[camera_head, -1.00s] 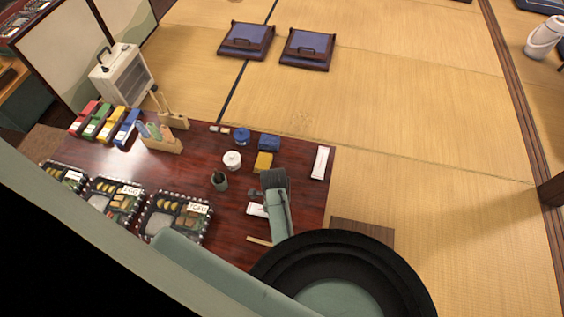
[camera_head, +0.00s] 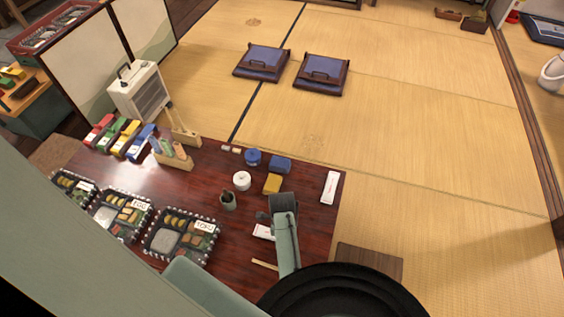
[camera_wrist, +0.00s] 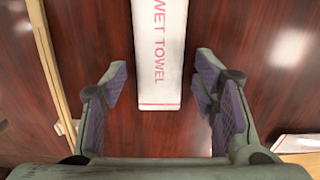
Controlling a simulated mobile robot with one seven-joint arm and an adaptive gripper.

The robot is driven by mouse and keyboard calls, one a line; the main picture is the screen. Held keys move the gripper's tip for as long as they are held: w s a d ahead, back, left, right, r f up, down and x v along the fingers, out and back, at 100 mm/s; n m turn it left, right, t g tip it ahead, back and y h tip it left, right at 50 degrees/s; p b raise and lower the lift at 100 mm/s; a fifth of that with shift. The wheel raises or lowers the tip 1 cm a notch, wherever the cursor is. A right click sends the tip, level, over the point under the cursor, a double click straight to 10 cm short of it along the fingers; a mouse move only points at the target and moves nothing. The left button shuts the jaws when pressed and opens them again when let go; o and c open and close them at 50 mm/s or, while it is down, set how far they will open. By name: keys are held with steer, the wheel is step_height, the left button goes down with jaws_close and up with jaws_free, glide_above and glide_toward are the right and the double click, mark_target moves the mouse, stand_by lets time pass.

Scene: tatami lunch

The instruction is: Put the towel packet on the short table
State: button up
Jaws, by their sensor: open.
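A white towel packet (camera_wrist: 160,60) printed "WET TOWEL" lies on the dark red lacquered table (camera_head: 300,225). In the wrist view it enters from the top, its near end between the fingertips. My gripper (camera_wrist: 163,85) is open above the table, its fingers on either side of the packet and touching nothing. In the head view the packet (camera_head: 264,231) shows partly beside my gripper, and the arm hides the rest. A small brown wooden top (camera_head: 370,262) stands right of the red table; I cannot tell whether it is the short table.
Chopsticks (camera_wrist: 52,70) lie left of the packet in the wrist view. Another white packet (camera_head: 330,187) lies at the table's right edge. A dark cup (camera_head: 228,201), white jar (camera_head: 242,181), yellow block (camera_head: 272,184) and several bento trays (camera_head: 180,236) stand nearby. Tatami beyond is mostly clear.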

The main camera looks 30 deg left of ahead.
step_height(320, 180, up, 12)
steer(key=shift+r, duration=0.2)
stand_by(0.4)
